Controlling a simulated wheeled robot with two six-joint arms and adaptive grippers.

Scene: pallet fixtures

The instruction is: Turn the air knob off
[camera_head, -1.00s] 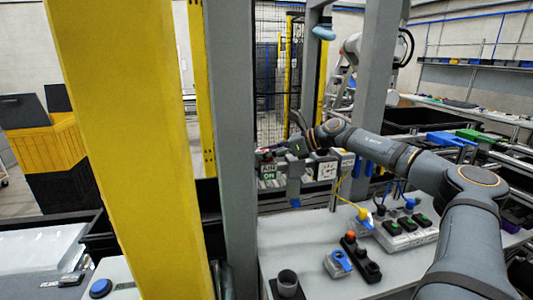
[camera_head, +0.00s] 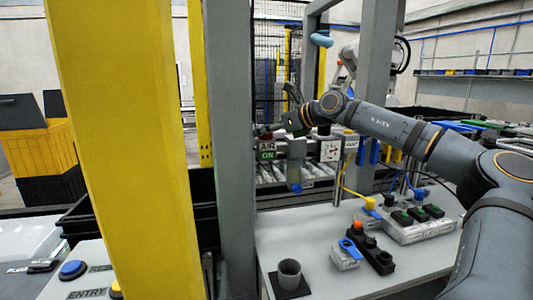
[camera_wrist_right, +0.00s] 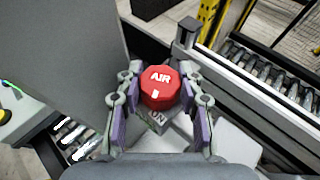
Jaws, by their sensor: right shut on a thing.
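The air knob (camera_wrist_right: 160,88) is red and many-sided, with white "AIR" lettering and a white mark at its lower edge. The mark faces the "ON" label (camera_wrist_right: 157,116) on the grey base below it. My right gripper (camera_wrist_right: 160,79) is shut on the air knob, one finger at each side. The knob is hard to make out there. My left gripper is not in view.
A roller conveyor (camera_wrist_right: 270,85) runs to the right of the knob. A grey post (camera_head: 232,130) and a yellow post (camera_head: 125,150) stand close on the left. The bench (camera_head: 325,220) carries a grey cup (camera_head: 289,273), a blue-handled valve (camera_head: 346,254) and a switch box (camera_head: 410,225).

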